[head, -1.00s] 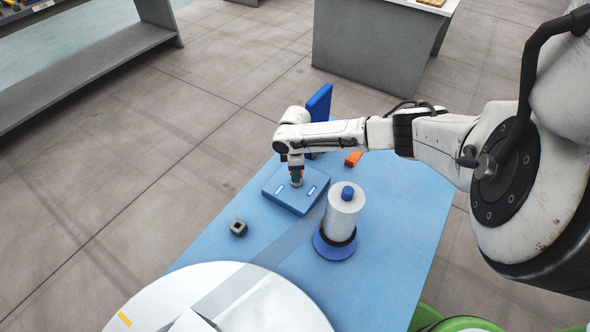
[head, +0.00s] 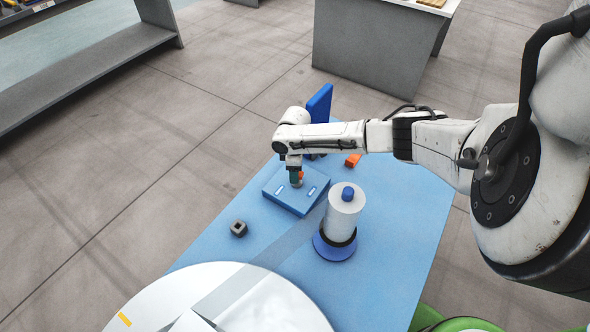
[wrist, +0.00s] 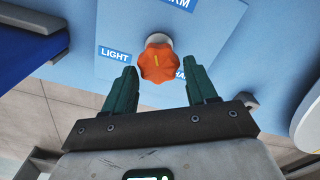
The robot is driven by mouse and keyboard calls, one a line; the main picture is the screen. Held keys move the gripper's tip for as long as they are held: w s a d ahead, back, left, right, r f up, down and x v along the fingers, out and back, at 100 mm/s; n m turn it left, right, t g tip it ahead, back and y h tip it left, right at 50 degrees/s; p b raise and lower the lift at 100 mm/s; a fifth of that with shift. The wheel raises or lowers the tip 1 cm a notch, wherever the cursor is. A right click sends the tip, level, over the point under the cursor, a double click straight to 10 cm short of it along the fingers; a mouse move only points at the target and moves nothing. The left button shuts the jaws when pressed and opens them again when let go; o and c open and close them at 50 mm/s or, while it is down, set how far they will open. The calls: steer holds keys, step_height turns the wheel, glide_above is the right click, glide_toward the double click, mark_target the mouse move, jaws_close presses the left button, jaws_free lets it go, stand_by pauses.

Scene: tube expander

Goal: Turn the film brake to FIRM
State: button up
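The film brake is an orange scalloped knob (wrist: 158,63) with a yellow mark, on a blue panel box (head: 287,205). In the wrist view the mark stands nearly upright. A LIGHT label (wrist: 115,54) is left of the knob, a label ending in "RM" (wrist: 178,4) is at the top edge, and a third label (wrist: 179,73) is partly hidden at its lower right. My gripper (wrist: 162,75) has green fingers spread on either side of the knob, with gaps visible. It also shows above the box in the head view (head: 296,182).
A white roll on a blue base (head: 343,215) stands right of the box. A small dark block (head: 239,228) lies to its lower left. A blue upright plate (head: 319,105) and an orange piece (head: 353,160) are behind. A white disc (head: 210,290) is in front.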

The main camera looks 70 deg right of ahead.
steer(key=o, duration=0.3)
step_height(320, 180, up, 11)
stand_by(0.6)
steer(key=shift+s+f, duration=0.15)
stand_by(0.5)
